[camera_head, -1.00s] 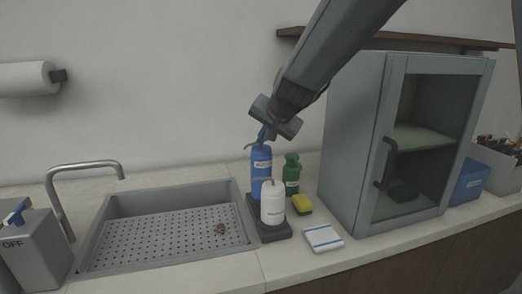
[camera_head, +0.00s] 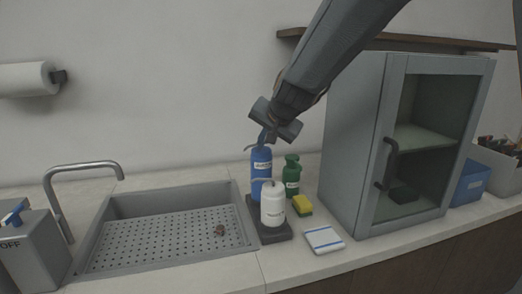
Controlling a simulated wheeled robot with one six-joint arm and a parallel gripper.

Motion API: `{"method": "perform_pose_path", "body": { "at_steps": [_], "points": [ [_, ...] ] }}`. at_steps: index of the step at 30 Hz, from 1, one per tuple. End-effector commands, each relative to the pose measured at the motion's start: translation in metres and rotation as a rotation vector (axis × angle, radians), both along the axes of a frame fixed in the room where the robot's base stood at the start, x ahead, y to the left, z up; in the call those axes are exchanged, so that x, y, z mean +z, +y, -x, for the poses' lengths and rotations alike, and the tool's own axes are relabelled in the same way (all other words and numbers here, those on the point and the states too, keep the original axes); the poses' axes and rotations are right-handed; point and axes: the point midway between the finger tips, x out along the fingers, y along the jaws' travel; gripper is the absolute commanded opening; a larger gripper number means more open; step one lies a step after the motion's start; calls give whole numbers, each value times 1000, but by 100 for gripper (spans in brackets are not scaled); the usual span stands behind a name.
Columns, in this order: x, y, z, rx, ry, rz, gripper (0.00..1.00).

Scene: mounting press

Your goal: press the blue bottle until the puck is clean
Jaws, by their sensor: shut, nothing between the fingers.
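The blue bottle (camera_head: 261,163) stands upright on a dark tray (camera_head: 277,237) beside the sink, behind a white bottle (camera_head: 273,206). My gripper (camera_head: 265,139) is shut and points down at the top of the blue bottle. Its fingertips are at the pump head, touching it or just above it; I cannot tell which. The puck is a small brown round thing (camera_head: 220,230) lying on the perforated sink plate (camera_head: 150,240), near the right side. It looks brown all over.
A green bottle (camera_head: 292,175), a yellow sponge (camera_head: 302,204) and a white-and-blue cloth (camera_head: 324,239) are right of the tray. A glass-door cabinet (camera_head: 345,145) stands further right. A tap (camera_head: 85,165) and a grey box marked OFF (camera_head: 35,250) are at left.

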Motion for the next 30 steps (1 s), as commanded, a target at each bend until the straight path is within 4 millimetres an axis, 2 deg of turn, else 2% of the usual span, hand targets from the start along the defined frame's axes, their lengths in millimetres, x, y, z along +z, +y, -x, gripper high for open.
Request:
{"method": "perform_pose_path", "body": {
  "at_steps": [16,30],
  "points": [
    [-3,0,1,1,2,0,0],
    [15,0,1,0,1,1,0]
  ]
}}
